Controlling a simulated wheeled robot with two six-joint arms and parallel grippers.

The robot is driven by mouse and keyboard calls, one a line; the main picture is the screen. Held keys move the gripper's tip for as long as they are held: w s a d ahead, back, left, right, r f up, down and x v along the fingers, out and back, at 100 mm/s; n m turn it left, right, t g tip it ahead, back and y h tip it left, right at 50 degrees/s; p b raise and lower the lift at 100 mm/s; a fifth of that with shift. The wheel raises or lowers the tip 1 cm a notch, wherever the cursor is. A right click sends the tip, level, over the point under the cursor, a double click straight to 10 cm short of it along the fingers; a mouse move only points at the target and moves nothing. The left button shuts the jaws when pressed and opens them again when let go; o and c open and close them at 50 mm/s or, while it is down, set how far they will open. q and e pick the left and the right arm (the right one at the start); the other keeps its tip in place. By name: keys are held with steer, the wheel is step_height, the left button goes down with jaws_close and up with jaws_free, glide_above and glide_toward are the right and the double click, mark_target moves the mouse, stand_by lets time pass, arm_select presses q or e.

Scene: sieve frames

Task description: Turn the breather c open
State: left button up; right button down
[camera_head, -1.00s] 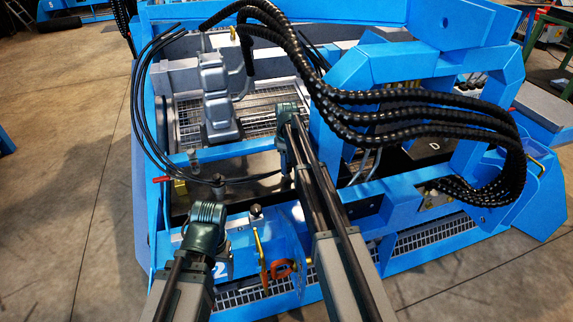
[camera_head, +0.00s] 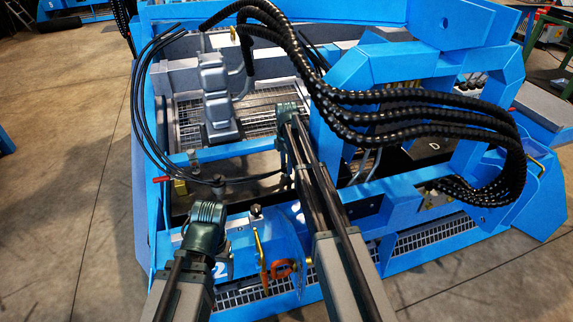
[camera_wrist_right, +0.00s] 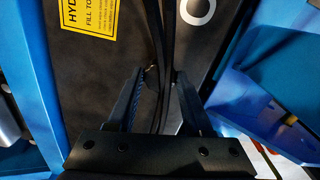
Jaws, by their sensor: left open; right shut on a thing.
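My right gripper (camera_wrist_right: 163,72) shows from its own wrist, its two dark fingers close together over a dark tank top (camera_wrist_right: 105,65). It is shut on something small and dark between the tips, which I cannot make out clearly. In the head view, its green wrist (camera_head: 286,112) is above the frame's middle and hides the fingertips. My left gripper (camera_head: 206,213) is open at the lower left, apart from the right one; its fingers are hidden. Small knobs stand near the blue front rail, one at its middle (camera_head: 255,211). I cannot tell which breather is c.
Thick black hoses (camera_head: 420,105) arch over the blue frame (camera_head: 400,60) at the right. Thin black hoses (camera_head: 140,120) curve at the left. A grey housing (camera_head: 215,95) stands behind. A yellow label (camera_wrist_right: 90,16) is on the tank. An orange ring (camera_head: 281,269) hangs in front.

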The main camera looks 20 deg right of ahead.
steer(key=shift+n, duration=0.6)
steer(key=shift+c, duration=1.5)
jaws_free()
step_height(320, 180, up, 8)
steer(key=p, duration=0.7)
steer(key=shift+f+p, duration=0.2)
steer(key=shift+p, duration=0.1)
